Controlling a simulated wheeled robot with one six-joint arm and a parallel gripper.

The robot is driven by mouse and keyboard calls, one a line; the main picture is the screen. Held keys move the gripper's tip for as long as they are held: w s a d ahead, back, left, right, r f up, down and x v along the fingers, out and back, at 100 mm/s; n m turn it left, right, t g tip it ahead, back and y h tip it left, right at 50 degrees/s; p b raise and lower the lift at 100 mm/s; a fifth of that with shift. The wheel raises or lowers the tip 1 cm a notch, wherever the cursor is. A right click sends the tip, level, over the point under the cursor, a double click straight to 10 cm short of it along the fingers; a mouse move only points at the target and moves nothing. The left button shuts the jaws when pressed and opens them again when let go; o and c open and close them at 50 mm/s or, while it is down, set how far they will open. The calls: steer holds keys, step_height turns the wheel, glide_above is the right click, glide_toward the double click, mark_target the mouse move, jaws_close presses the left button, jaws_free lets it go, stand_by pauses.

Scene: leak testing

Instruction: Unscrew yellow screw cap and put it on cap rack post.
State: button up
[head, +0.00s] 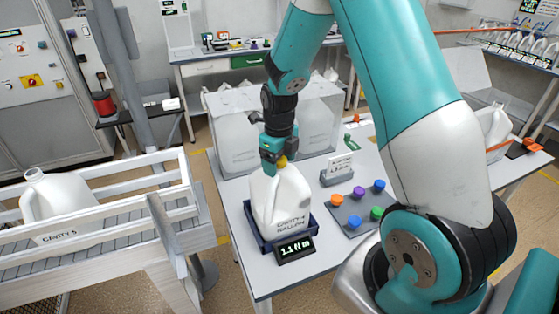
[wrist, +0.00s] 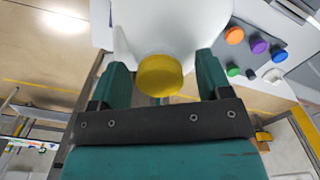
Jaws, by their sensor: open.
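The yellow screw cap (wrist: 160,77) is on the neck of a white jug (head: 281,203) marked "CAVITY-4 GALLON". The jug stands upright in a dark blue tray (head: 262,240) on the table. My gripper (head: 274,163) is over the jug's top, and only a bit of the yellow cap shows past it in the head view. In the wrist view my gripper (wrist: 160,85) is open, with one finger on each side of the cap and gaps between. The cap rack (head: 356,210) lies right of the jug and holds orange, purple, blue and green caps on posts.
A display (head: 295,249) reading about 1.1 stands before the tray. A small sign (head: 338,169) stands behind the rack. Large translucent containers (head: 235,135) stand at the table's back. Another jug (head: 57,208) sits on a white railed conveyor at left.

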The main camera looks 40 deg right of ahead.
steer(key=shift+m, duration=1.3)
jaws_close()
steer(key=n, duration=0.4)
steer(key=shift+n+p, duration=0.3)
steer(key=shift+n, duration=0.1)
jaws_free()
steer(key=shift+n, duration=0.3)
steer(key=shift+r, duration=0.1)
